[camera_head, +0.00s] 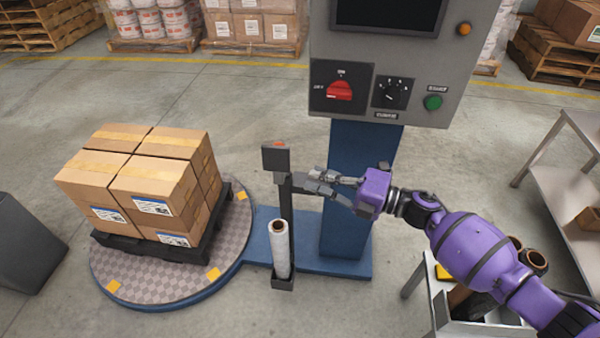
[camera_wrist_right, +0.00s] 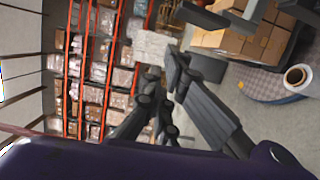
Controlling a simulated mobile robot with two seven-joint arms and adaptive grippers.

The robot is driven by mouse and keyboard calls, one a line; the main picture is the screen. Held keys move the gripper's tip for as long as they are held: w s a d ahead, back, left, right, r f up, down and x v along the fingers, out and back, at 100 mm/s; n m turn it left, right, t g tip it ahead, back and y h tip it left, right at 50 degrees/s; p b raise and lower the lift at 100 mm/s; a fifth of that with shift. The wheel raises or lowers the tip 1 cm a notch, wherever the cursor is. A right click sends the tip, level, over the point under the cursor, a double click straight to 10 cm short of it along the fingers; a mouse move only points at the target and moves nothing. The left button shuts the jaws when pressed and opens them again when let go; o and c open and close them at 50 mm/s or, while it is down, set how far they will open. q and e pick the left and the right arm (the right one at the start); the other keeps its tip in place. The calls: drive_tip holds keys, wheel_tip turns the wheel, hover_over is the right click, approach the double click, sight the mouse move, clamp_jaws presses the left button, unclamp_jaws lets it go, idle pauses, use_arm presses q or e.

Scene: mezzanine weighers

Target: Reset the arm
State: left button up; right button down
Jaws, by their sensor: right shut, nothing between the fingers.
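My right gripper (camera_head: 310,184) is shut and empty at the end of my purple arm. It reaches in from the right, with its fingertips beside the dark upright post (camera_head: 286,205), below the small grey box on top (camera_head: 275,158) that has a red part. Whether the fingers touch the post cannot be told. In the right wrist view the dark fingers (camera_wrist_right: 178,75) point up the picture, near the film roll's machine. A white film roll (camera_head: 281,252) stands upright against the post; its end also shows in the right wrist view (camera_wrist_right: 297,76). My left gripper is not in view.
A grey control panel (camera_head: 455,60) with red switch, dial and green button (camera_head: 433,102) stands on a blue column (camera_head: 350,230). Stacked cartons (camera_head: 145,180) sit on a black pallet on the round turntable (camera_head: 130,285). A table (camera_head: 440,300) lies under my right arm. Open floor lies behind.

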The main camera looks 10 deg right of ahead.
drive_tip(key=w+d+f+m+t+h, duration=0.15)
drive_tip(key=d+m+t+h, duration=0.35)
drive_tip(key=m, duration=0.6)
drive_tip(key=s+d+f+m+h+p, duration=0.1)
drive_tip(key=s+f+m+h+p, duration=0.1)
drive_tip(key=s+f+m+h, duration=0.6)
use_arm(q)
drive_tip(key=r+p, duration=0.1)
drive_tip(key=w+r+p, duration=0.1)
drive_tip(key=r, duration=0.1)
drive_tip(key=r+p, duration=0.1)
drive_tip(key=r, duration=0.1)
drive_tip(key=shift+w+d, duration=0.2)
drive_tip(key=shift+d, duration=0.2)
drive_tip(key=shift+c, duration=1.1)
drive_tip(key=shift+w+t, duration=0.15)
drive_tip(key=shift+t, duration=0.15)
use_arm(e)
drive_tip(key=s+f+m+g+h, duration=0.1)
drive_tip(key=s+f+m+g, duration=0.2)
drive_tip(key=s, duration=1.2)
drive_tip(key=s+f+m+g+h, duration=0.1)
drive_tip(key=s+f+m+g, duration=0.2)
drive_tip(key=s+f+m, duration=0.4)
drive_tip(key=s+f, duration=0.1)
drive_tip(key=s, duration=0.7)
drive_tip(key=shift+s+f+m, duration=0.25)
drive_tip(key=shift+f+m, duration=0.05)
